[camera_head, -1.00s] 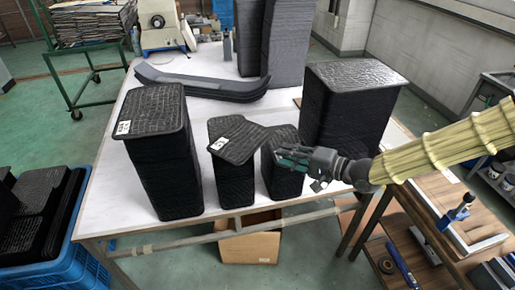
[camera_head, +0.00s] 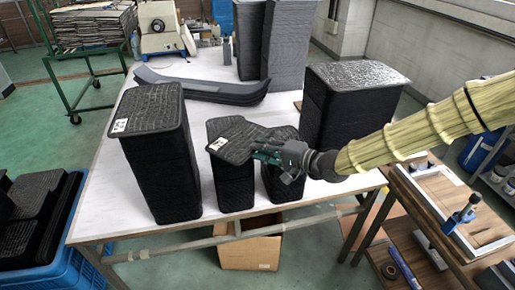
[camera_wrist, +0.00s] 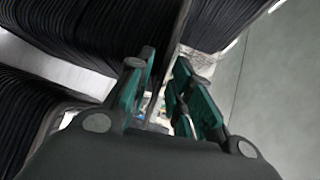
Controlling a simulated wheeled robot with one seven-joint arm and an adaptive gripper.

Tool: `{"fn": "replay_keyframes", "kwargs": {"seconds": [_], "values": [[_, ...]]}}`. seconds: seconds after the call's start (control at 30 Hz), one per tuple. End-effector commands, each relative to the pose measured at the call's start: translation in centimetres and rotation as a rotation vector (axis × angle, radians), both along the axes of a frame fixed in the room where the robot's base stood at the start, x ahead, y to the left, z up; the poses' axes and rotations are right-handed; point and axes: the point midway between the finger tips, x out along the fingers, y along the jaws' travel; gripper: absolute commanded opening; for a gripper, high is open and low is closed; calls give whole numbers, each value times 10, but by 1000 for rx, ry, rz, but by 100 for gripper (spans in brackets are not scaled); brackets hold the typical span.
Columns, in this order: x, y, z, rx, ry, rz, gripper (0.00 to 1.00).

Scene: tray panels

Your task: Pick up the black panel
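Black textured panels stand in stacks on the white table (camera_head: 120,192). The top black panel (camera_head: 236,137) of the small middle stack (camera_head: 234,187) lies skewed, with a white label at its front left and its right part reaching toward the neighbouring small stack (camera_head: 287,186). My gripper (camera_head: 266,154) is at this panel's right edge, in front of the neighbouring stack and partly hiding it. In the wrist view my gripper (camera_wrist: 160,88) has its teal fingers apart. Black stack layers (camera_wrist: 95,30) show beyond and left of the fingers. I cannot tell whether a panel edge lies between them.
A taller stack (camera_head: 160,160) stands left and a large one (camera_head: 350,120) right. Curved dark strips (camera_head: 200,88) and tall grey stacks (camera_head: 285,45) are behind. A blue crate (camera_head: 60,255) is at left, a cardboard box (camera_head: 250,250) below the table, a wooden workbench (camera_head: 425,220) at right.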

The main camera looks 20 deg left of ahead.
Motion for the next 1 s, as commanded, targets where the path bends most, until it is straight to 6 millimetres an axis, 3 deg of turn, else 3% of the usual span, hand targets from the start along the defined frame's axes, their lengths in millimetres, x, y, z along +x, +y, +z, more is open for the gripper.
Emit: {"fn": "replay_keyframes", "kwargs": {"seconds": [0.27,0.5,0.77,1.0], "values": [[0,1,0,0,0,0,21],[0,0,0,0,0,-1,0],[0,0,1,-2,0,-1,0],[0,0,25,-1,0,-1,0]]}}
